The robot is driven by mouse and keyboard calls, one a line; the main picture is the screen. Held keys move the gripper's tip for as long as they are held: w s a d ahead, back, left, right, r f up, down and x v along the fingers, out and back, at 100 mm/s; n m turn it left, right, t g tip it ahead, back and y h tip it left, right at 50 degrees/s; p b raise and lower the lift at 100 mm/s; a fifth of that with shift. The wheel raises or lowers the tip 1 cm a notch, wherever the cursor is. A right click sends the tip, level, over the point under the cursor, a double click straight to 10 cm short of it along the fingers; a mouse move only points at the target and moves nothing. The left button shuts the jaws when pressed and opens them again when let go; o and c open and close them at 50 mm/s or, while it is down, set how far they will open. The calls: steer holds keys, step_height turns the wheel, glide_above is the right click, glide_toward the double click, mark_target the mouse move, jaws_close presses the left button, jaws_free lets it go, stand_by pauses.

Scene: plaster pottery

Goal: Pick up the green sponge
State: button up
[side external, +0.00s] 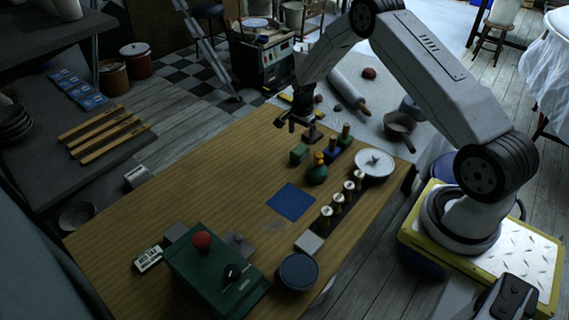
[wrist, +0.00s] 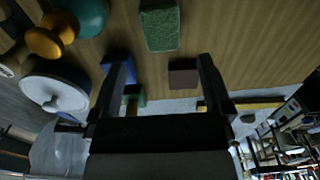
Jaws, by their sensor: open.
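The green sponge (side external: 298,154) is a small upright-looking block on the wooden table, near the table's far end. In the wrist view the sponge (wrist: 160,28) lies at the top centre, beyond my fingertips and roughly in line with the gap between them. My gripper (side external: 290,122) is open and empty, above the table and farther toward its far end than the sponge. In the wrist view my gripper (wrist: 164,62) shows two dark fingers spread apart, with nothing between them touching either finger.
A brown block (wrist: 184,73) lies near the right finger. Blue and green blocks (side external: 331,155) and a white-lidded pot (side external: 374,164) stand to the right. The table left of the sponge is bare.

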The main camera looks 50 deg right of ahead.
mark_target(300, 149)
steer(key=shift+f, duration=1.35)
steer(key=shift+w+a+f, duration=0.1)
steer(key=shift+f, duration=2.45)
steer(key=shift+c, duration=0.2)
steer(key=c, duration=1.2)
steer(key=shift+r, duration=0.2)
steer(key=shift+r, duration=4.8)
